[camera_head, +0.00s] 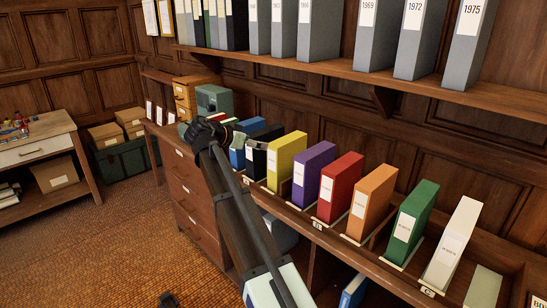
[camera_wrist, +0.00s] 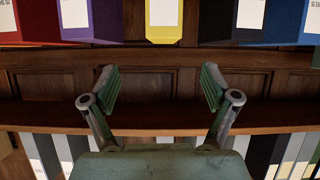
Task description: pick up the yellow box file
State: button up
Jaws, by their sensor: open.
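The yellow box file (camera_head: 291,157) stands upright in the row on the wooden counter in the head view, between a black file and a purple file. In the wrist view the yellow box file (camera_wrist: 164,35) is at the top centre, with its white label partly cut off by the frame edge. My gripper (camera_wrist: 160,84) is open and empty, its two fingers spread wide, apart from the file. In the head view my gripper (camera_head: 226,131) is by the blue and black files, left of the yellow one, and partly hidden by my arm.
Neighbours are a black file (camera_head: 257,158), a purple file (camera_head: 315,171) and a red file (camera_head: 341,184), with narrow gaps. Orange, green and white files continue right. An upper shelf (camera_head: 420,87) holding grey files overhangs the row. Open floor (camera_head: 100,250) lies at left.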

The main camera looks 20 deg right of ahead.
jog(key=r, duration=0.1)
jog(key=p, duration=0.4)
send_near(286, 139)
jog(key=shift+h, duration=0.3)
jog(key=x, duration=0.2)
jog(key=f+x, duration=0.1)
jog(key=x, duration=0.1)
jog(key=shift+d+f, duration=0.15)
jog(key=shift+w+d+p, duration=0.2)
jog(key=shift+d+p, duration=0.15)
jog(key=shift+d, duration=0.1)
jog(key=p+x, duration=0.2)
jog(key=x, duration=0.1)
jog(key=shift+w+d, duration=0.15)
jog(key=shift+d, duration=0.05)
jog(key=shift+w+d+f, duration=0.15)
jog(key=shift+d+f, duration=0.1)
jog(key=shift+d, duration=0.1)
jog(key=shift+r+t, duration=0.1)
jog(key=shift+t, duration=0.2)
grip_shut()
